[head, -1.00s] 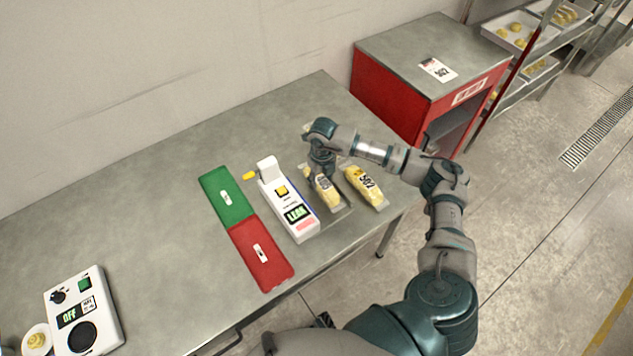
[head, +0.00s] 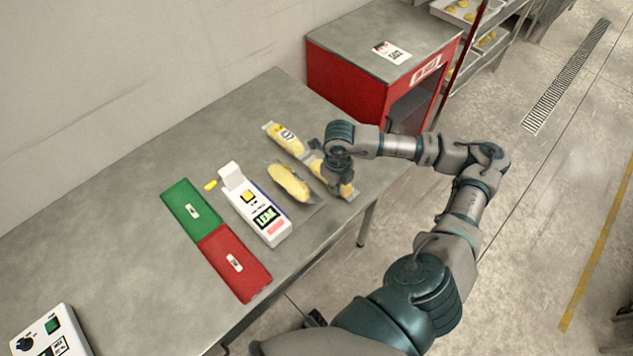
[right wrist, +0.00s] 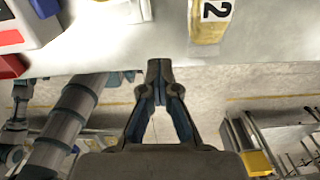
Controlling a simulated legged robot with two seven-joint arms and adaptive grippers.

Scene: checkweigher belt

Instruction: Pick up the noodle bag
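Three clear bags of yellow noodles lie on the steel table. The far bag (head: 286,138) has a black-and-white label. The middle bag (head: 289,183) lies beside the white tester. The right bag (head: 347,191) is partly hidden under my right gripper (head: 335,183). The right wrist view shows my right gripper (right wrist: 158,68) with its fingertips together and nothing visible between them. One bag (right wrist: 208,22), marked with a "2", lies to the right of the fingertips there, apart from them. I cannot tell whether the fingers touch the right bag. My left gripper is out of view.
The white tester (head: 255,204) with a "LEAK" display stands left of the bags. A green pad (head: 186,203) and a red pad (head: 232,278) lie left of it. A red cabinet (head: 350,83) stands beyond the table. The table's left rear is clear.

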